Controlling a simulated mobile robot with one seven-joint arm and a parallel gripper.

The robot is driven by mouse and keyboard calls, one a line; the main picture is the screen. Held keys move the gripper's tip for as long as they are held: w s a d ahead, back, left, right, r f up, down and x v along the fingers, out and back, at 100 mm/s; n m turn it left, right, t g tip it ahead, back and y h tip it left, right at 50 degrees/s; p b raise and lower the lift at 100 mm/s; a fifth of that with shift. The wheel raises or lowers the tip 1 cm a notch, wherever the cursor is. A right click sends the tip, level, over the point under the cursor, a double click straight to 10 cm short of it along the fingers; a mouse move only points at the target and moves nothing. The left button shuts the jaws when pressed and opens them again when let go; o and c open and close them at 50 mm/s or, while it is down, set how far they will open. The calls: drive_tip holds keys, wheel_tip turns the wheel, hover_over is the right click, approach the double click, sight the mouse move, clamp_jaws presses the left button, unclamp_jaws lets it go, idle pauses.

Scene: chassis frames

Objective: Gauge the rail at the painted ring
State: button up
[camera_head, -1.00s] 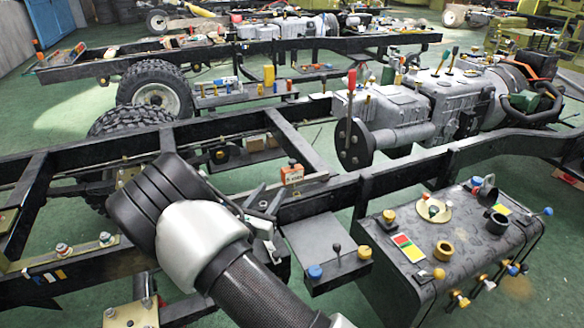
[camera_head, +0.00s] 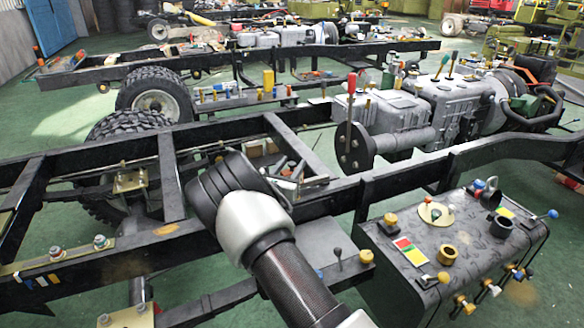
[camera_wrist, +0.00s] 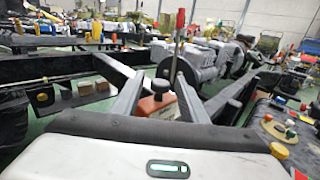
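The black chassis rail (camera_head: 335,197) runs across the middle of the head view, under and beyond my gripper. My gripper (camera_head: 288,168) is over this rail. In the wrist view its two grey fingers (camera_wrist: 157,84) stand apart. A small orange-red block (camera_wrist: 157,106) with a pale lower part and a dark top shows between them. I cannot tell whether the fingers touch it. In the head view the block is mostly hidden by my gripper. I cannot make out a painted ring on the rail.
A dark tank (camera_head: 455,245) with coloured caps and knobs stands at the right. A grey engine and gearbox (camera_head: 410,110) with upright levers lies beyond the rail. Tyres (camera_head: 155,95) are at the left. A small shelf with knobs (camera_head: 335,250) is below my wrist.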

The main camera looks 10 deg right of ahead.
drive_tip(key=shift+w+d, duration=0.1)
drive_tip(key=shift+w, duration=0.05)
drive_tip(key=shift+c, duration=0.4)
clamp_jaws()
drive_tip(key=s+a, duration=0.1)
drive_tip(key=a, duration=0.2)
drive_tip(key=s+a, duration=0.1)
drive_tip(key=a, duration=0.3)
drive_tip(key=s+a, duration=0.1)
drive_tip(key=a, duration=0.3)
drive_tip(key=shift+s+a, duration=0.2)
drive_tip(key=shift+s, duration=0.2)
drive_tip(key=shift+o, duration=0.4)
unclamp_jaws()
drive_tip(key=shift+d, duration=0.1)
